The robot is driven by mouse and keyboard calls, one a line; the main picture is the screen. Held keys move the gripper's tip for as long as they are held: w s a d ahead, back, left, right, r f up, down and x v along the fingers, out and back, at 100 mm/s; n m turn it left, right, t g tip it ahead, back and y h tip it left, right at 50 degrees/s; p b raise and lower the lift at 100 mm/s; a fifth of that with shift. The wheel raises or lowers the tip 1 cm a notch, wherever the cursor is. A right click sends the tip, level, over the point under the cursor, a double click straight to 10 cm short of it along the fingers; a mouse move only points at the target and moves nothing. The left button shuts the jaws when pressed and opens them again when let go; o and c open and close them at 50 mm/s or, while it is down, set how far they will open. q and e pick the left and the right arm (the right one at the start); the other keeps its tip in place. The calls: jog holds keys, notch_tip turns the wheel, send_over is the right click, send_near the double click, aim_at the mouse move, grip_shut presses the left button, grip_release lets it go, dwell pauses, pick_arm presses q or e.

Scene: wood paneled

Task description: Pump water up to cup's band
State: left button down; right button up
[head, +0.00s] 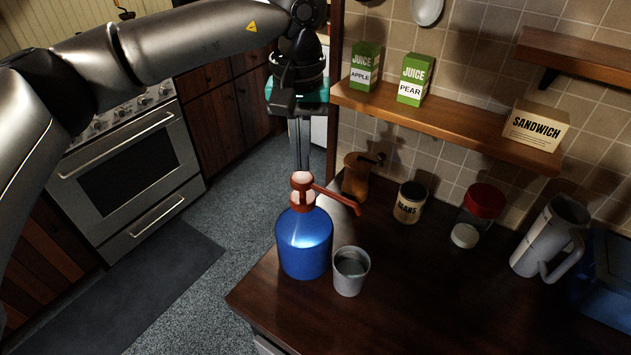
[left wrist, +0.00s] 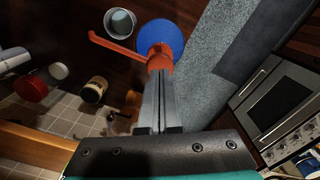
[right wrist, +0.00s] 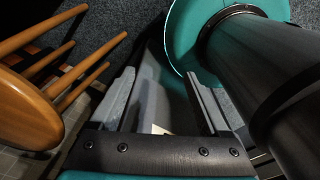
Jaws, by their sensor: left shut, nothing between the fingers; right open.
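A blue pump bottle (head: 304,243) with a red pump head and a long red spout (head: 340,198) stands upright near the front left edge of the dark wooden counter. A grey cup (head: 351,272) stands just right of the bottle, near the spout's side; its interior looks greenish, and I cannot make out a band or the level. My left gripper (head: 302,170) points down directly over the pump head, shut and empty, its fingertips at the red top. The left wrist view shows the fingertips (left wrist: 158,78) at the pump head (left wrist: 160,60). My right gripper (right wrist: 165,85) is open and empty, away from the counter.
A wooden grinder (head: 357,178), a labelled jar (head: 410,202), a red-lidded jar (head: 478,212) and a grey pitcher (head: 550,238) stand along the wall. A shelf (head: 450,122) holds juice cartons and a sandwich box. A wooden stool (right wrist: 30,105) is near my right gripper.

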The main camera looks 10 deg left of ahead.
aim_at(302, 177)
pick_arm(q)
jog(key=shift+f, duration=0.2)
jog(key=shift+f+b, duration=1.55)
jog(key=shift+f, duration=0.15)
jog(key=shift+r, duration=0.15)
jog(key=shift+r+p, duration=1)
jog(key=shift+r, duration=0.6)
jog(key=shift+r, duration=0.2)
jog(key=shift+r+p, duration=1.65)
jog(key=shift+r, duration=0.75)
